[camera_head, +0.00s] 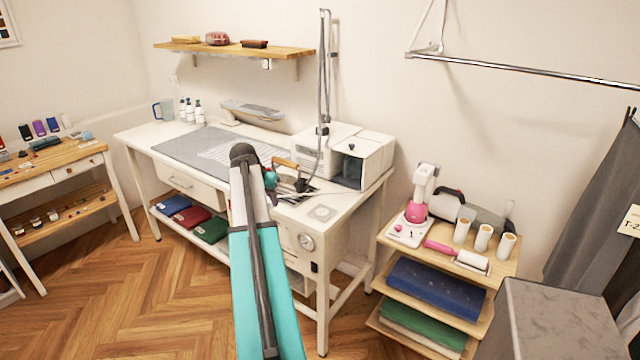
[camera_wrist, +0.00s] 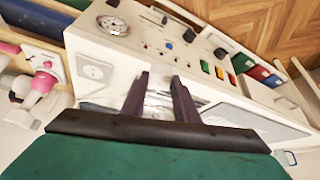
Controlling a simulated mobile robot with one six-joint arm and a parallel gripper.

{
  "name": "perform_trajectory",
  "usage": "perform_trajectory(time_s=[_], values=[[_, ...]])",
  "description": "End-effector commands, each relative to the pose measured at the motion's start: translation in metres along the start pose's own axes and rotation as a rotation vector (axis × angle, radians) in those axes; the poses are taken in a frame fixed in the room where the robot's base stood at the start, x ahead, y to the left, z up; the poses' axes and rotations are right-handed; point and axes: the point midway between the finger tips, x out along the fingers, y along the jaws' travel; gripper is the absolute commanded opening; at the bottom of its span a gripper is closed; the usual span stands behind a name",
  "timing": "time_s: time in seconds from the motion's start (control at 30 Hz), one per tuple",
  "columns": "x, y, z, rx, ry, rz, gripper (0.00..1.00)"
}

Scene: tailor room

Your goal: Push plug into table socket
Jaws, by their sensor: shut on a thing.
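The table socket is a square pale plate with a round face (camera_head: 322,212), set in the right front of the white worktable's top (camera_head: 345,205). In the wrist view the socket (camera_wrist: 95,70) lies left of my gripper's fingers, apart from them. My gripper (camera_wrist: 159,82) points at the table with its two dark fingers around a small pale, metallic-looking piece (camera_wrist: 158,100), which I take to be the plug. The dark wrist edge hides its lower part, so its shape and prongs are unclear. In the head view my arm and the clutter by the iron mostly hide the gripper.
An iron with a wooden handle (camera_head: 285,163) is close to my gripper. A white steam unit (camera_head: 345,153) stands behind, with a hose rising from it. A gauge (camera_head: 306,242) is on the table's front. A shelf cart (camera_head: 500,262) stands right. The floor left of my arm is clear.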

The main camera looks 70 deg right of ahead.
Motion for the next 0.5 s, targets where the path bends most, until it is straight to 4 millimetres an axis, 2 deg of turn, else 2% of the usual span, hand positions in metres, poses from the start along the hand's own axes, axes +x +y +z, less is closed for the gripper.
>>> perform_trajectory(time_s=[0.03,0.3,0.5], values=[[0.002,0.017,-0.016,0.032,0.001,0.019,0.08],[0.02,0.103,-0.067,0.188,0.01,0.106,0.08],[0.028,0.145,-0.086,0.262,0.016,0.146,0.08]])
